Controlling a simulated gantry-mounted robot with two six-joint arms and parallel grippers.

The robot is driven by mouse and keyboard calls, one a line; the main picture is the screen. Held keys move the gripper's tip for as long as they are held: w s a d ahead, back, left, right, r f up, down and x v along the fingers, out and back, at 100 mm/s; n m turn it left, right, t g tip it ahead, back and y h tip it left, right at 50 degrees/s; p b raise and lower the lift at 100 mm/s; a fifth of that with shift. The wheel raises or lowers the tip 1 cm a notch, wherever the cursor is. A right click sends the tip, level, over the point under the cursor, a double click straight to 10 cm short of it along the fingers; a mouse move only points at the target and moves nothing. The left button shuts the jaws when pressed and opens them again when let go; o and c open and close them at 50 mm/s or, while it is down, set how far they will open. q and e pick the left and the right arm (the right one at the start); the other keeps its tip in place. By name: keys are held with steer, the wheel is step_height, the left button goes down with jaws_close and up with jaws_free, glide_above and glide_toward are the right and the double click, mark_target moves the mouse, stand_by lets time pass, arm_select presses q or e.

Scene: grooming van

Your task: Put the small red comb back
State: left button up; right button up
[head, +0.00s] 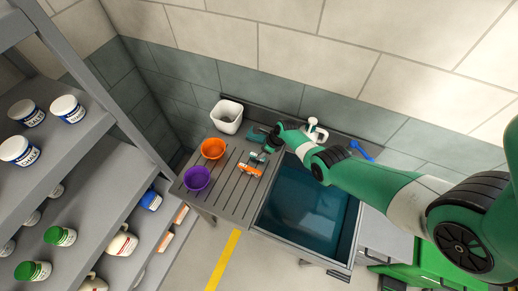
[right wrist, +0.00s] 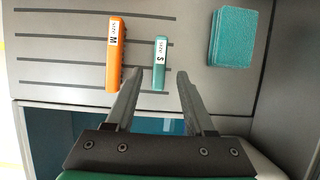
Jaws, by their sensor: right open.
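No plainly red comb shows. An orange comb (right wrist: 116,60) with a white label reading "SIZE M" lies on the slatted drainboard, and it also shows in the head view (head: 248,170). A smaller teal comb (right wrist: 159,70) labelled "S" lies just right of it in the right wrist view. My right gripper (right wrist: 160,76) is open and empty, its fingertips on either side of the near end of the teal comb; I cannot tell how far above it they are. In the head view the right gripper (head: 264,153) is over the drainboard. My left gripper is not in view.
An orange bowl (head: 213,148) and a purple bowl (head: 197,178) stand on the drainboard (head: 228,205). A white bin (head: 227,116) is behind. A teal block (right wrist: 233,37) lies right of the combs. The sink basin (head: 305,215) adjoins; shelves with tubs (head: 60,236) stand left.

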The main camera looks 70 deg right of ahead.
arm_select(q)
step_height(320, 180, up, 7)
steer(key=p, duration=0.5)
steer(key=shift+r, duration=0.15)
arm_select(e)
steer(key=v, duration=0.6)
